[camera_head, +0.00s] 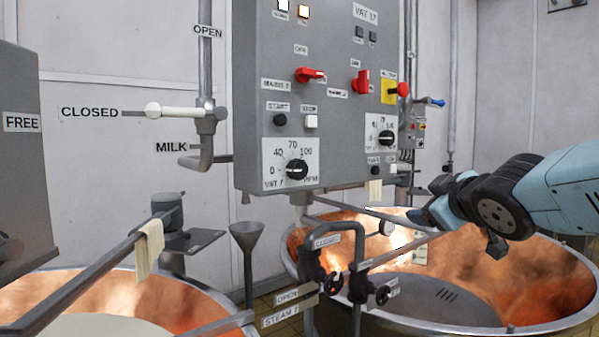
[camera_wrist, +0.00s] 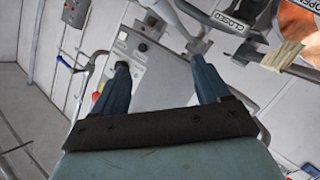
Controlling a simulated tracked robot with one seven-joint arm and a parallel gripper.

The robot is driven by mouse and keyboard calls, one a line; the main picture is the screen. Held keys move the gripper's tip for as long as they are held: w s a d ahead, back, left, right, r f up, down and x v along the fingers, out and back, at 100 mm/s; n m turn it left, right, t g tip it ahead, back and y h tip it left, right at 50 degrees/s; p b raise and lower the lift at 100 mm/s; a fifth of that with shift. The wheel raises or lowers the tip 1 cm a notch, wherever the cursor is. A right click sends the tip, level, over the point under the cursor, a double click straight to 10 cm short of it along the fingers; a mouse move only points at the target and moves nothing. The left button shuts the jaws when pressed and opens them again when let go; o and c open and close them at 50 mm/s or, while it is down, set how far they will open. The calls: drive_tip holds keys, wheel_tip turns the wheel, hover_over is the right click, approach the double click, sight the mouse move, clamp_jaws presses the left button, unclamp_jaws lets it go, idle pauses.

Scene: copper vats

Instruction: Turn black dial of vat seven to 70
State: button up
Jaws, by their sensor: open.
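The black dial (camera_head: 296,170) of vat seven sits on a white scale plate (camera_head: 273,183) at the lower left of the grey control panel (camera_head: 262,90). Its scale reads 0, 40, 70 and 100, with 70 at the top; the exact pointer setting is too small to tell. My gripper (camera_head: 428,212) is right of the panel and lower than the dial, apart from it, above the right copper vat. In the wrist view my gripper (camera_wrist: 160,75) has its two fingers spread, with nothing between them. A black knob (camera_wrist: 143,46) shows past the fingers; I cannot tell which.
A second black dial (camera_head: 387,137) is at the panel's lower right. Red switches (camera_head: 310,75) sit higher up. Pipes with valve handles (camera_head: 333,283) stand below the panel. The copper vat (camera_head: 540,260) is at right. A grey funnel (camera_head: 246,235) stands lower left of the panel.

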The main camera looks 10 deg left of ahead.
drive_tip(key=a+r+n+y, duration=0.3)
drive_tip(key=a+n+y, duration=0.2)
drive_tip(key=a, duration=0.4)
drive_tip(key=n+g+y, duration=0.3)
drive_tip(key=n+y, duration=0.2)
approach(302, 170)
drive_tip(key=x, duration=0.9)
drive_tip(key=shift+a, duration=0.2)
drive_tip(key=shift+c, duration=0.4)
